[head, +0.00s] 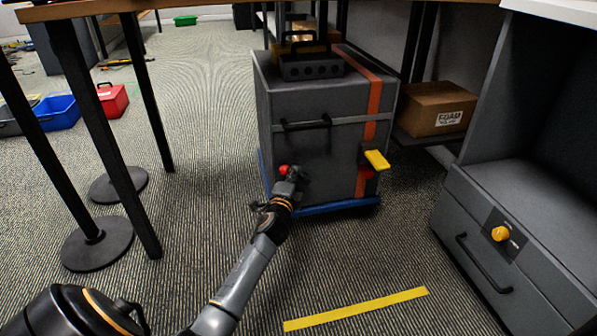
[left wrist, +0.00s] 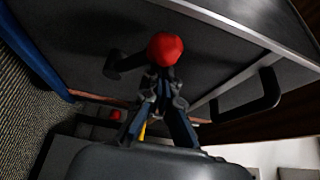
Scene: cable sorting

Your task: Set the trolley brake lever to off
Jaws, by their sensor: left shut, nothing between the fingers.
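My right gripper is not in view.
A yellow handle (head: 376,160) sticks out at the trolley's right side. A grey cabinet (head: 510,235) with a yellow knob (head: 500,233) stands at right. Black table legs (head: 110,150) stand at left. A cardboard box (head: 430,108) sits behind. The floor around the yellow strip (head: 355,309) is clear.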

